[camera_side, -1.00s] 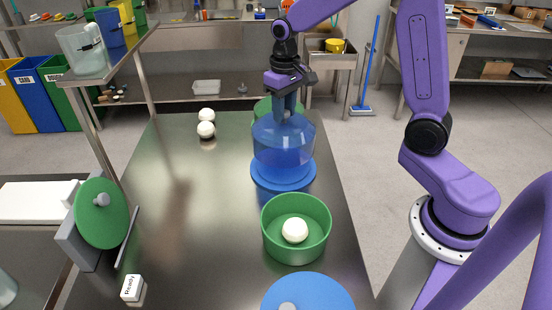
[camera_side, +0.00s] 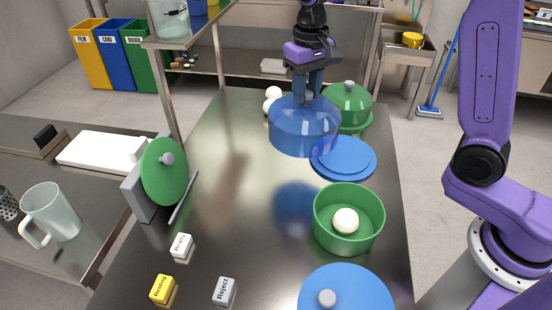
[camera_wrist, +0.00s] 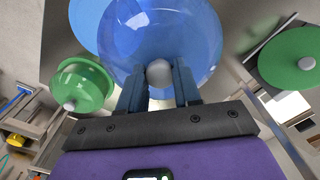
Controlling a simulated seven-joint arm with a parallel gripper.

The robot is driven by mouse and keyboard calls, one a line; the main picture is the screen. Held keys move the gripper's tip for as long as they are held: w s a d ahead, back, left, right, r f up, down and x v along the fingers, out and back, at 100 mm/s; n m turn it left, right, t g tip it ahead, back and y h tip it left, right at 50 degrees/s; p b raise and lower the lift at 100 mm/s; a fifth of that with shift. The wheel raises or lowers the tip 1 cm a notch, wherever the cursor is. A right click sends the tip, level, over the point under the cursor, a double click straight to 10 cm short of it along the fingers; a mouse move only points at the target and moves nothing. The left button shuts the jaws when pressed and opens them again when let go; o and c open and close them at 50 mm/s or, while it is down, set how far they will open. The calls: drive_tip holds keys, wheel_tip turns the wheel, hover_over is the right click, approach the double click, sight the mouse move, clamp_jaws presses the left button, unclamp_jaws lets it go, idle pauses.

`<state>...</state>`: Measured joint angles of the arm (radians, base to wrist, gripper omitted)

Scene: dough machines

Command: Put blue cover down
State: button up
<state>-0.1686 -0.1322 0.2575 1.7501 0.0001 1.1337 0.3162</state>
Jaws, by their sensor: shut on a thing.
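The blue cover (camera_side: 303,128) is a see-through dome with a grey knob. My gripper (camera_side: 309,96) is shut on the knob and holds the cover above the steel table. The cover is apart from the flat round blue base (camera_side: 345,160), to its left in the side view, and overlaps its edge in the picture. In the wrist view the dome (camera_wrist: 165,35) fills the upper middle, with the knob between the fingers. The blue base (camera_wrist: 85,22) shows partly behind it at the upper left. No dough shows inside the cover.
A green cover (camera_side: 348,104) stands behind the blue base. A green bowl (camera_side: 345,244) with a white ball and a blue lid (camera_side: 365,285) lie nearer. White balls (camera_side: 270,106) sit behind. A green disc (camera_side: 164,172) and labelled blocks (camera_side: 223,291) are left. The middle table is clear.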

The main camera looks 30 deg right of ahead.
drive_tip(key=w+a+f, duration=0.3)
drive_tip(key=w+f, duration=0.9)
drive_tip(key=w, duration=0.1)
drive_tip(key=shift+a+f, duration=0.25)
drive_tip(key=shift+f, duration=0.3)
drive_tip(key=o, duration=1)
drive_tip(key=shift+o, duration=0.2)
wheel_tip(320, 180, up, 12)
